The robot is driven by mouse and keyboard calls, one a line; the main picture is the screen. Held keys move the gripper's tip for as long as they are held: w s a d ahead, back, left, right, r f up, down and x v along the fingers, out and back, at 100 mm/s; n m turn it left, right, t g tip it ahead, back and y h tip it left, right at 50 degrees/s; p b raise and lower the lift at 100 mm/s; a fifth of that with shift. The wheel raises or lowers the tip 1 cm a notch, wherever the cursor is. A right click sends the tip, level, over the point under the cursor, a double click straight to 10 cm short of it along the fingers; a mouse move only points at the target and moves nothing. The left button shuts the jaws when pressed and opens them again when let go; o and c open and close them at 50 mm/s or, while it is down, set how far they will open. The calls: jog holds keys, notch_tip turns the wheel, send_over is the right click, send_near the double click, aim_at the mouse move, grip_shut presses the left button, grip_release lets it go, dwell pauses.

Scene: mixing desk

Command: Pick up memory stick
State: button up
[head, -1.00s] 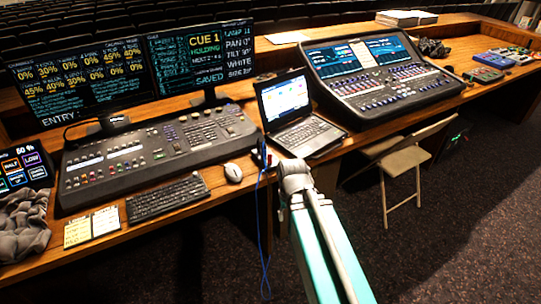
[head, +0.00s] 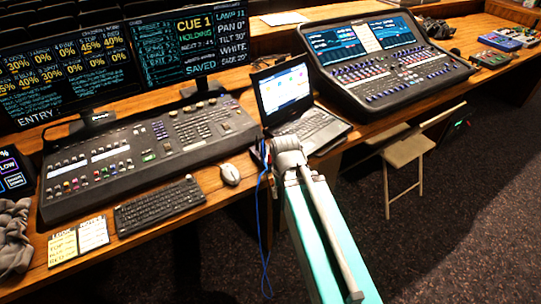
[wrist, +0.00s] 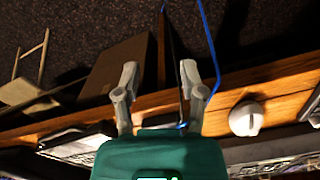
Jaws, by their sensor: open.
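I cannot make out a memory stick for sure in either view. In the head view a small dark item (head: 263,150) stands at the desk edge left of the laptop, partly hidden by my arm. A blue cable (head: 261,215) hangs down from there. In the wrist view my gripper (wrist: 160,85) is open with nothing between its fingers, over the wooden desk edge (wrist: 158,104). The blue cable (wrist: 208,35) passes close to the right finger. In the head view my gripper's fingers are hidden behind my wrist.
The laptop (head: 287,92) is just beyond my arm, and a white mouse (head: 230,174) is to its left. It also shows in the wrist view (wrist: 246,118). A keyboard (head: 159,205) and two consoles fill the desk. A folding chair (head: 405,150) stands at right.

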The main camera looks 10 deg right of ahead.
jog(key=shift+r, duration=0.1)
notch_tip(320, 180, up, 13)
jog(key=m+p, duration=1.4)
send_over(270, 154)
jog(key=shift+w+r, duration=0.25)
jog(key=shift+r, duration=0.1)
jog(key=shift+d+f, duration=0.1)
notch_tip(270, 154, down, 8)
jog(key=b, duration=0.9)
jog(key=shift+f, duration=0.25)
jog(key=shift+f, duration=0.1)
jog(key=shift+s+f+b, duration=0.15)
jog(key=shift+f+b, duration=2.35)
jog(key=shift+b, duration=0.05)
